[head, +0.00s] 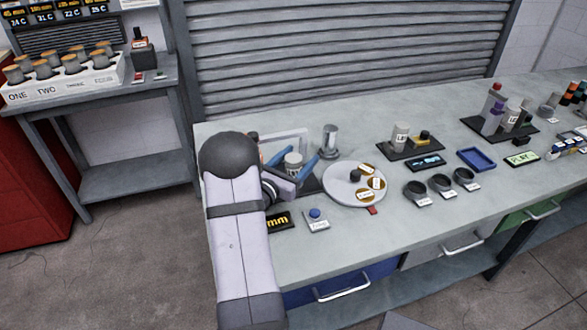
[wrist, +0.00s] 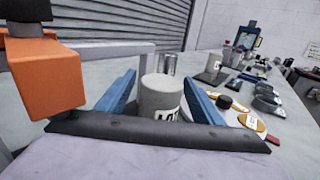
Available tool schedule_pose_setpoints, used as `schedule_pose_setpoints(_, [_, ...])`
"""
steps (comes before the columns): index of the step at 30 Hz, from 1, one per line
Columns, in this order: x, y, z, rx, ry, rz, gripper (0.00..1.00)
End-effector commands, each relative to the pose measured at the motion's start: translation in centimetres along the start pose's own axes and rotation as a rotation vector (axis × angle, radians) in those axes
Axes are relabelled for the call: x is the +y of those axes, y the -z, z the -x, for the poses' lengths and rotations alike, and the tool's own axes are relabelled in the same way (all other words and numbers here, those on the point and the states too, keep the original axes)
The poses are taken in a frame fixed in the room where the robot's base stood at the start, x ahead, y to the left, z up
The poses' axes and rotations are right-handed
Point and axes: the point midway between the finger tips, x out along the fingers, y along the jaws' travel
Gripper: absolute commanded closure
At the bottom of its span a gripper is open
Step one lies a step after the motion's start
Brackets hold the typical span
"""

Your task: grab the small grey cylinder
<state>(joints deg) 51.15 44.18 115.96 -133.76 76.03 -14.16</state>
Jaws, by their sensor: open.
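My gripper (head: 301,156) is open, with two blue fingers, low over the left part of the bench. It also shows in the wrist view (wrist: 160,78). A small light-grey cylinder (wrist: 162,99) with a white label and dark lettering stands upright between the fingers. A gap shows on each side of it in the wrist view. The same cylinder (head: 293,159) shows between the fingers in the head view, its lower part partly hidden. A shiny metal cylinder (head: 330,138) stands beyond the fingertips.
A round turntable (head: 341,194) with gold discs and a dark knob lies close right of the gripper. Three dark rings (head: 440,184) and a blue tray (head: 477,159) lie further right. Another labelled grey cylinder (head: 400,135) stands on a black base. An orange block (wrist: 45,75) fills the wrist view's left.

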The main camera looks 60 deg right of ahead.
Motion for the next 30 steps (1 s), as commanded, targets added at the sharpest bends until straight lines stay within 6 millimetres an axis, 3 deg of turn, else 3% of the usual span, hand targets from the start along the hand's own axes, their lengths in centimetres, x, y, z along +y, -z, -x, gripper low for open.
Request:
schedule_pose_setpoints(4, [-0.04, 0.05, -1.16, 0.001, 0.000, 0.001, 0.39])
schedule_pose_setpoints(12, [0.00, 0.08, -1.32, 0.001, -0.001, 0.001, 0.39])
schedule_pose_setpoints(18, [0.00, 0.08, -1.30, 0.001, -0.001, 0.001, 0.87])
schedule_pose_setpoints(20, [0.03, -0.11, -1.33, -0.003, -0.001, -0.001, 0.98])
schedule_pose_setpoints(30, [0.03, -0.30, -1.32, -0.003, 0.000, -0.001, 0.98])
